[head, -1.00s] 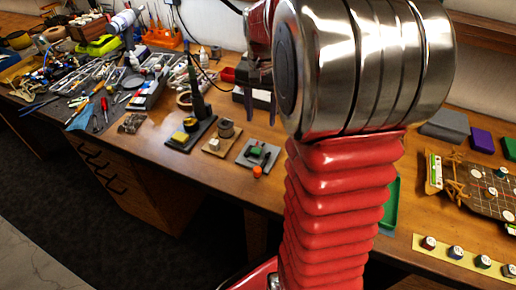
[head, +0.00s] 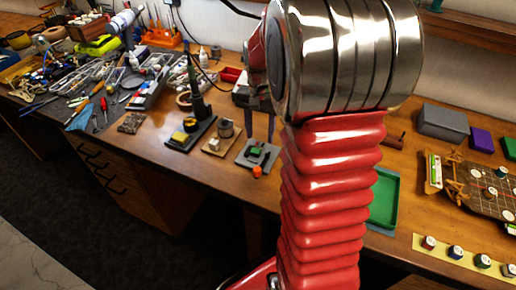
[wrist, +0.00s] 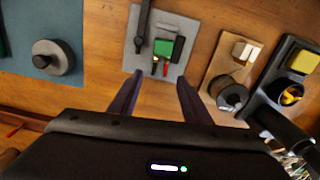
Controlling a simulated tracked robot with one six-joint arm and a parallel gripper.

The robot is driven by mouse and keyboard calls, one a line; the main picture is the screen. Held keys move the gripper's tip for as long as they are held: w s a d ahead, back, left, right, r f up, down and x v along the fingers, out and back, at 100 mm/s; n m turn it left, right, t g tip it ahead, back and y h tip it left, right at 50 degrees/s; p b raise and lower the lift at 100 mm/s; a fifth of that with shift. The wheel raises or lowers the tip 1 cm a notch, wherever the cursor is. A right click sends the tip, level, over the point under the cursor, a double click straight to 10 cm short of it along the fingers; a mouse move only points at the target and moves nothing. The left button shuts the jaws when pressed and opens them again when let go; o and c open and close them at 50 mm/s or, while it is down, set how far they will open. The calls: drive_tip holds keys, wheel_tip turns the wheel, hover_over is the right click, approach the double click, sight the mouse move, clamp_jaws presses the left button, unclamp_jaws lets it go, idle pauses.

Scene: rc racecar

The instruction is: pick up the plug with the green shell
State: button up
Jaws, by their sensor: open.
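The plug with the green shell (wrist: 164,47) sits on a grey plate (wrist: 172,22) in the upper middle of the wrist view, with a short black piece and a short red piece at its near end. In the head view the green plug (head: 256,151) is small, on the grey plate on the bench. My gripper (wrist: 160,78) is open and empty, its fingertips just short of the plate's near edge in the wrist view, either side of the plug's line. In the head view my gripper (head: 260,138) hangs above the plate, its fingers partly beside my arm.
A dark bar (wrist: 143,25) stands left of the plug on the plate. To the right lie a wooden plate (wrist: 222,63) with a round dark piece and a black tray with a yellow sponge (wrist: 303,62). A blue-grey mat (wrist: 68,88) with a round spool lies left.

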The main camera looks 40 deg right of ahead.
drive_tip(key=shift+f, duration=0.85)
drive_tip(key=shift+c, duration=0.5)
clamp_jaws()
drive_tip(key=shift+r, duration=0.1)
wheel_tip(320, 180, up, 10)
idle(0.7)
